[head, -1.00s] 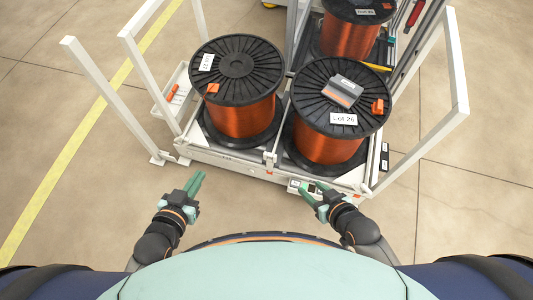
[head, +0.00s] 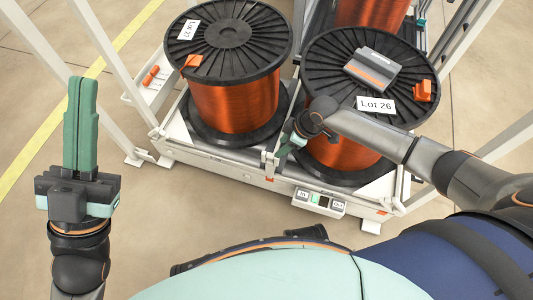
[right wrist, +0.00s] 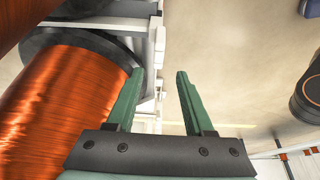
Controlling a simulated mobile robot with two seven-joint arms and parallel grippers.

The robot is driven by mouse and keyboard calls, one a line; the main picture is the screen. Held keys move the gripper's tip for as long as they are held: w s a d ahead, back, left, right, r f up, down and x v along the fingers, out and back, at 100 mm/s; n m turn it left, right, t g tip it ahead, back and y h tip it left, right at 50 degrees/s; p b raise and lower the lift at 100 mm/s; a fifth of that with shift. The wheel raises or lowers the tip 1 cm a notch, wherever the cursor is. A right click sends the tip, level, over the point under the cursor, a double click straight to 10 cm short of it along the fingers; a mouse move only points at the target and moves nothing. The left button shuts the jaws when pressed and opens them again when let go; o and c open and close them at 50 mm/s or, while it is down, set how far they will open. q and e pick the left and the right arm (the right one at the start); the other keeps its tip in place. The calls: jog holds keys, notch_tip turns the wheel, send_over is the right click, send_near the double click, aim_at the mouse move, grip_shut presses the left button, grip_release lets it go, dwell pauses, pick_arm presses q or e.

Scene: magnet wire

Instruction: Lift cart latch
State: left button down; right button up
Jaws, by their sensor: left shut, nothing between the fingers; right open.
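The white cart (head: 225,160) stands ahead with two large copper-wire spools at its front. A small light upright latch piece (head: 268,163) is at the middle of its front edge, between the spools. My right gripper (head: 281,153) reaches in over the front edge close to this piece, partly hidden by its own wrist. In the right wrist view its two green fingers are apart and empty (right wrist: 158,76), with white cart-frame parts (right wrist: 157,45) just beyond the tips. Contact cannot be told. My left gripper (head: 80,84) is shut and empty, raised left of the cart.
The left spool (head: 235,95) and the right spool labelled Lot 26 (head: 335,153) flank the latch area. A grey device (head: 374,70) lies on the right spool. A small control box (head: 319,202) hangs on the cart's front. White frame bars stand on both sides. Floor at left is free.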

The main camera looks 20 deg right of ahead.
aim_at(272, 155)
jog(key=b+x, duration=0.4)
jog(key=x, duration=0.3)
jog(key=shift+w+f, duration=0.15)
jog(key=shift+f, duration=0.1)
grip_shut()
dwell(1.2)
